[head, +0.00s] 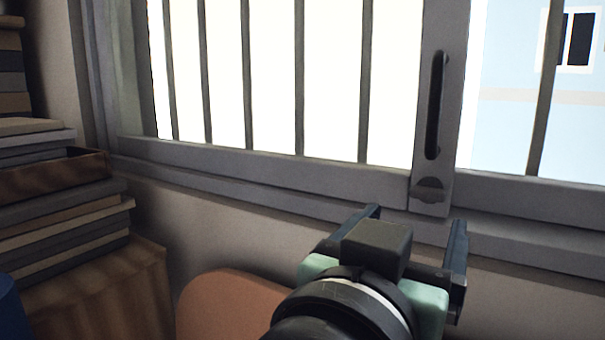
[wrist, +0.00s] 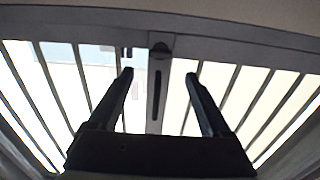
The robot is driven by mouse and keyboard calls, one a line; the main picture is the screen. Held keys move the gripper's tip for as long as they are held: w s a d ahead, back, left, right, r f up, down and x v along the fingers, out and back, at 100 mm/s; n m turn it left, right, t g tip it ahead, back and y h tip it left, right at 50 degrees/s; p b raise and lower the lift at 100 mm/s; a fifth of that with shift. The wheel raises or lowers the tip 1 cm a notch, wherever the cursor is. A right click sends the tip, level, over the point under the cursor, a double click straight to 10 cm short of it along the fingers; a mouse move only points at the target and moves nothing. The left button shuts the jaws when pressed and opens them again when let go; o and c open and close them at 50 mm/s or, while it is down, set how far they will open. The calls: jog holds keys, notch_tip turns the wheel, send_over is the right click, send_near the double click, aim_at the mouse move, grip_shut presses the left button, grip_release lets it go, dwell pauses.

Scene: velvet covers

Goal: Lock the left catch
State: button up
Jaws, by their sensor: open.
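One catch (head: 430,190) is in view, a small grey half-round piece low on the upright window stile (head: 447,140), below a long dark slot (head: 435,105). It also shows in the wrist view (wrist: 160,50), at top centre. I cannot tell from its shape whether it is locked. My gripper (head: 415,217) is open and empty, in front of and just below the catch in the head view. In the wrist view its two fingers (wrist: 160,75) point toward the stile, one on each side of it, apart from the catch.
The barred window (head: 280,80) fills the back, with a grey sill rail (head: 260,190) below it. Stacked books and a wooden tray (head: 55,177) stand at left on a wooden box (head: 110,295). An orange-brown rounded chair back (head: 225,305) is low, left of my gripper.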

aim_at(427, 197)
jog(key=p+x, duration=0.2)
jog(key=x, duration=0.5)
jog(key=shift+w+d, duration=0.2)
jog(key=shift+w, duration=0.1)
jog(key=shift+w+d+f, duration=0.1)
jog(key=shift+w+d, duration=0.15)
jog(key=shift+w, duration=0.15)
grip_shut()
